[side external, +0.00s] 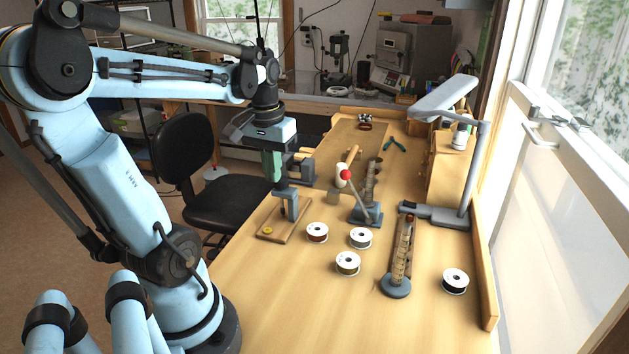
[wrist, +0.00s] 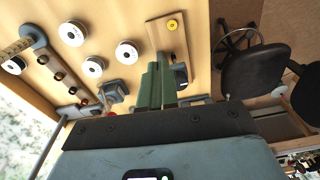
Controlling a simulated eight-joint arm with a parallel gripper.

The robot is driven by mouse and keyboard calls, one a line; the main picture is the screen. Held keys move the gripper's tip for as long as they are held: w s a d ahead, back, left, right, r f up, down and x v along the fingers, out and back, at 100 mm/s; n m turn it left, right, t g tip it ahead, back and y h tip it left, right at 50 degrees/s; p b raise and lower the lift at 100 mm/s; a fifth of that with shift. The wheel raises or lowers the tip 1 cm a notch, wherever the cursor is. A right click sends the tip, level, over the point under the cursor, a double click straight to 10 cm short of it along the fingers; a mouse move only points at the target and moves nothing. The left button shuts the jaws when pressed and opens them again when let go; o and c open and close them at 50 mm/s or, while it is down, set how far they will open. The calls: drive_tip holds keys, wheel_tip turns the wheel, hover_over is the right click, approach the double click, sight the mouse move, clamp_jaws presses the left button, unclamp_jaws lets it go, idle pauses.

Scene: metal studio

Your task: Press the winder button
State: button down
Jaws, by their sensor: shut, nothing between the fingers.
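The winder is a wooden board (side external: 285,236) with a grey upright (side external: 290,204), near the bench's left edge. A small round yellow button (side external: 268,230) sits on the board's near end. In the wrist view the yellow button (wrist: 173,24) shows at the top, beyond my fingertips, on the winder board (wrist: 162,39). My gripper (side external: 274,178), with green fingers, points down above and behind the button in the side view, close to the upright. Its fingers are together and hold nothing; it also shows in the wrist view (wrist: 157,68). The fingertips are apart from the button.
White-rimmed spools (side external: 361,238) lie right of the winder, one further off (side external: 455,281). A black chair (side external: 188,150) is left of the bench. The near bench is clear.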

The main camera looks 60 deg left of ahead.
sight(268, 230)
drive_tip(key=shift+s+a+r+n+g+h, duration=0.1)
drive_tip(key=shift+s+a+n+g+h, duration=0.3)
drive_tip(key=shift+s+a, duration=0.55)
drive_tip(key=shift+w, duration=0.1)
drive_tip(key=shift+f, duration=7)
drive_tip(key=shift+a+f, duration=0.1)
drive_tip(key=shift+f, duration=0.7)
drive_tip(key=shift+r, duration=0.1)
wheel_tip(268, 230, up, 9)
